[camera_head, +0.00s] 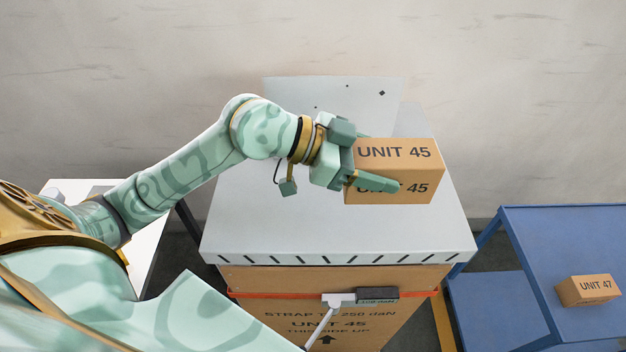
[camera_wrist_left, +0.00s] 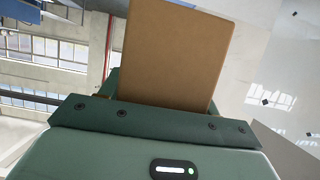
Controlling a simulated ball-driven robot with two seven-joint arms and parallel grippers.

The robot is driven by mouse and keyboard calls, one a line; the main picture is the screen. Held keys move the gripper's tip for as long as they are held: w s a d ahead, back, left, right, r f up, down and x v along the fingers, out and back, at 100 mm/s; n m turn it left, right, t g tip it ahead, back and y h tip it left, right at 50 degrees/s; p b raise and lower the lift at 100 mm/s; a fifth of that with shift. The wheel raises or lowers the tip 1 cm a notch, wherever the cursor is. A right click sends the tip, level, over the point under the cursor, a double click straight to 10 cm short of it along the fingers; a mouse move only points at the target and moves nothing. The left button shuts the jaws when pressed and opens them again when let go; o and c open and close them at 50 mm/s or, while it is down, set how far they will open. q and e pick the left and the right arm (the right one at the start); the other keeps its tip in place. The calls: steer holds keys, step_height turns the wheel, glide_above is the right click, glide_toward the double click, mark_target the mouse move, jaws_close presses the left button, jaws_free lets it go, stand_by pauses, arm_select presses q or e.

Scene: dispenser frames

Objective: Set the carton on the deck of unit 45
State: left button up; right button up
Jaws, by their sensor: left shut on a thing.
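The carton (camera_head: 425,172) is a brown box printed "UNIT 45" on its top and front faces. My left gripper (camera_head: 383,162) is shut on it, with one green finger across the front and the other behind. In the left wrist view the carton (camera_wrist_left: 175,55) shows as a plain brown face rising beyond the green gripper body. The deck of unit 45 (camera_head: 290,215) is a pale grey top with dark slanted marks along its front edge, above a large brown box marked "UNIT 45". The carton overlaps the deck's right part; whether it touches the deck cannot be told. My right gripper is not in view.
A blue table (camera_head: 560,235) at the right bears a small carton (camera_head: 590,290) marked "UNIT 47". A raised pale panel (camera_head: 320,95) stands at the deck's back. An orange strap (camera_head: 275,298) with a buckle runs round the large box. The deck's left and middle are bare.

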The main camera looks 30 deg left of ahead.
arm_select(q)
steer(key=a+f, duration=0.5)
steer(key=a, duration=0.1)
steer(key=a+f+b, duration=0.1)
steer(key=a+f, duration=0.4)
steer(key=f, duration=0.1)
steer(key=shift+w+a+f, duration=0.1)
steer(key=shift+w+a, duration=0.05)
steer(key=shift+a, duration=0.25)
steer(key=shift+f, duration=0.3)
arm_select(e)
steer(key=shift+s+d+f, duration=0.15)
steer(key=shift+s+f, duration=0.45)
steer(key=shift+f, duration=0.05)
arm_select(q)
steer(key=shift+f, duration=0.1)
steer(key=o, duration=1.2)
steer(key=shift+o, duration=0.3)
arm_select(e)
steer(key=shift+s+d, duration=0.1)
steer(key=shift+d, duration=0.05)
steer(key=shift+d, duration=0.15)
